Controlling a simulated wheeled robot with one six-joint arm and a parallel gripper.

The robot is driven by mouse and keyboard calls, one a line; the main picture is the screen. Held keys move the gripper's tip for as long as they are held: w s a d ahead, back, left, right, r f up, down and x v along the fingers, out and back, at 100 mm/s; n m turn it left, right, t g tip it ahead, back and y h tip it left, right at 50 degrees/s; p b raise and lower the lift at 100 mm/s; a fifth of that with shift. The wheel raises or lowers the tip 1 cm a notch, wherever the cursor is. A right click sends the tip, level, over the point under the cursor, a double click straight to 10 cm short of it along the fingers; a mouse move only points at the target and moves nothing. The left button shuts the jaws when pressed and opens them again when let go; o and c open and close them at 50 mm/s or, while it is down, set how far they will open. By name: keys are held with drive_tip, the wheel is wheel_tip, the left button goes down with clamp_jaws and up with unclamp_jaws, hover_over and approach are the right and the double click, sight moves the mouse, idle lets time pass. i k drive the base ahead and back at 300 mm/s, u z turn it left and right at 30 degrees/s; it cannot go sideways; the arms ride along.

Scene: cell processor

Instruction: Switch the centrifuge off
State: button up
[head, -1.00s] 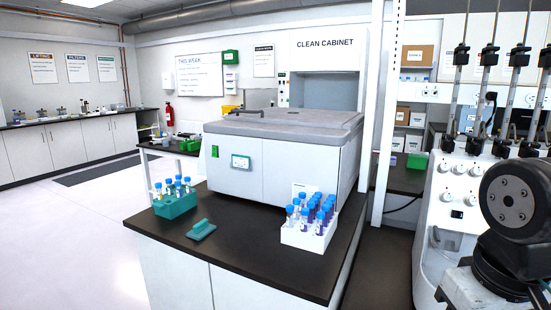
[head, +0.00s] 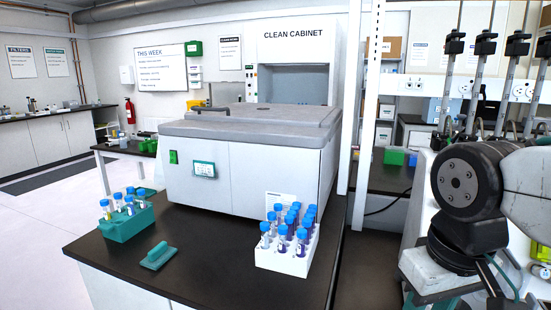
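The centrifuge (head: 250,165) is a large white box with a grey lid, standing on the dark bench. Its lid (head: 255,122) looks closed, with a dark handle along the top left. A small green switch (head: 173,157) sits on the front face near the left edge. To its right is a teal-framed panel (head: 204,169) with a pale screen, too small to read. Part of my arm shows at the right edge, apart from the centrifuge. My gripper is out of the picture.
On the bench (head: 205,262) stand a teal rack (head: 125,226) with blue-capped tubes, a teal handled block (head: 158,257) and a white rack (head: 283,261) of several tubes. A white upright post (head: 366,130) rises right of the centrifuge. Open floor (head: 45,220) lies at the left.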

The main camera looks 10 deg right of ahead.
sight(173, 157)
drive_tip(key=u, duration=0.3)
drive_tip(key=k, duration=0.7)
drive_tip(key=u, duration=0.55)
drive_tip(key=k, duration=0.65)
drive_tip(key=u, duration=0.95)
drive_tip(key=i, duration=1.25)
drive_tip(key=z, duration=0.35)
drive_tip(key=i, duration=0.55)
drive_tip(key=z, duration=0.85)
drive_tip(key=i, duration=0.3)
drive_tip(key=z, duration=0.4)
